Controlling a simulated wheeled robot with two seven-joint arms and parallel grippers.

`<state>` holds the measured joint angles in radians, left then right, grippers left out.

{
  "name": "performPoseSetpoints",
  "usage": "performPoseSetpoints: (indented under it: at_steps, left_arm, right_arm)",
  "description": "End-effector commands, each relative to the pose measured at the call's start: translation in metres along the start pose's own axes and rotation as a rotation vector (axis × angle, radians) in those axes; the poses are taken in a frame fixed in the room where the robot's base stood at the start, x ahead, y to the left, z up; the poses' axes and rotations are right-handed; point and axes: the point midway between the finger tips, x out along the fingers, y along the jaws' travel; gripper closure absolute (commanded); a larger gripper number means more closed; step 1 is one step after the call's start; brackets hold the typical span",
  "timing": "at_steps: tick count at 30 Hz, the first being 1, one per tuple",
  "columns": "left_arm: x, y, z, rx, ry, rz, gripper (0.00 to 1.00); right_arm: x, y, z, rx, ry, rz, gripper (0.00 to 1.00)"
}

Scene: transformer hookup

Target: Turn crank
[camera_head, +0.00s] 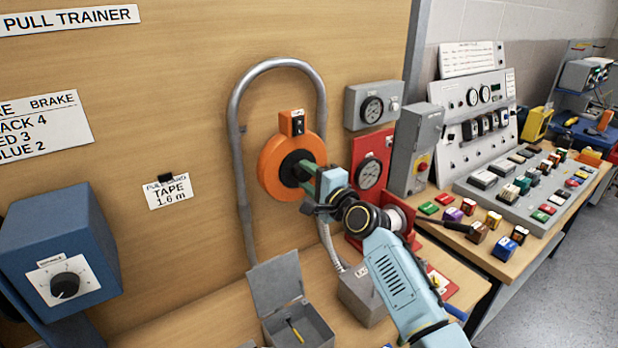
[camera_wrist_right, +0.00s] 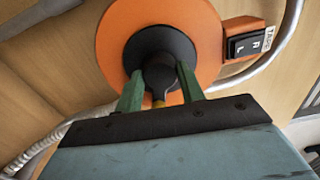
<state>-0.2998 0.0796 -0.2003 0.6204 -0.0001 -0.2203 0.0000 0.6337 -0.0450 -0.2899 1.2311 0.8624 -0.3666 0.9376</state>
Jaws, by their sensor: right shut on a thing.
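The crank is not plain to see as a separate handle; an orange disc (camera_head: 283,162) with a black hub is mounted on the wooden wall panel. In the right wrist view the disc (camera_wrist_right: 115,45) fills the top, and the black hub (camera_wrist_right: 160,52) faces my gripper. My right gripper (camera_head: 306,172) reaches the hub from the right. Its green fingers (camera_wrist_right: 160,88) are shut on a dark part at the hub's centre, with a small yellow-orange bit between them. The gripped part is mostly hidden in the head view. My left gripper is not in view.
A switch box (camera_head: 297,124) sits atop the disc. A grey conduit (camera_head: 236,130) arches around it. A gauge on a red plate (camera_head: 371,165) is close to the right. An open grey box (camera_head: 300,327) stands below. A blue dial box (camera_head: 62,262) is at left.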

Motion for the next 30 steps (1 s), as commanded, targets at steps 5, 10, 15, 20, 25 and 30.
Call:
performPoseSetpoints:
  at_steps: [5, 10, 15, 20, 25, 30]
  left_arm:
    - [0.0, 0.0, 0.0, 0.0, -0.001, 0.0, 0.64]
    - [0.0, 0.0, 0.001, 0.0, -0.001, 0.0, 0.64]
    - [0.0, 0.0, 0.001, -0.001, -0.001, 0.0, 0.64]
    - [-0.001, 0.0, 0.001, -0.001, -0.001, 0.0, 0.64]
    - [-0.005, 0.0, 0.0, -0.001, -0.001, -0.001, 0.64]
    - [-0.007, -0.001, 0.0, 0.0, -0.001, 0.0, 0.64]
  right_arm:
    - [0.0, -0.002, -0.001, -0.002, 0.002, -0.004, 0.54]
    - [0.0, -0.001, 0.0, -0.002, 0.001, -0.002, 0.4]
    - [0.0, 0.0, 0.0, -0.002, 0.001, -0.001, 0.4]
    - [-0.005, 0.0, 0.0, -0.002, 0.0, -0.001, 0.4]
    - [-0.023, 0.0, 0.0, -0.002, 0.001, -0.001, 0.4]
    - [-0.051, 0.0, 0.0, -0.002, 0.001, -0.001, 0.4]
